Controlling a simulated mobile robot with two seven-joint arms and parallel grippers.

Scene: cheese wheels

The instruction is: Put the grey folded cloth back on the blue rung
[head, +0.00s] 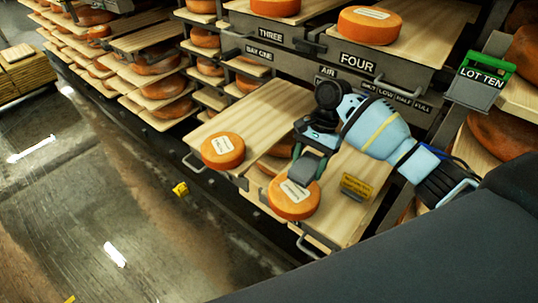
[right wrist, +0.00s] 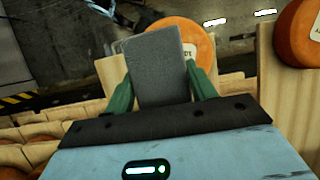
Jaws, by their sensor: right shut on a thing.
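My right gripper (head: 308,158) is shut on the grey folded cloth (head: 303,170), above the pulled-out boards. In the right wrist view the cloth (right wrist: 158,68) stands out as a flat grey block between the green fingers (right wrist: 157,88). It partly covers an orange cheese wheel (right wrist: 183,32) behind it. In the head view the cloth is just above and behind the labelled cheese wheel (head: 294,200); I cannot tell whether they touch. I cannot make out a blue rung in either view. My left gripper is not in view.
Another cheese wheel (head: 223,150) sits on the left pulled-out board (head: 262,108). A yellow sign (head: 356,187) stands on the right board (head: 345,222). Shelf fronts marked FOUR (head: 358,63) and a green LOT TEN holder (head: 484,75) are behind. The floor at left is mostly clear.

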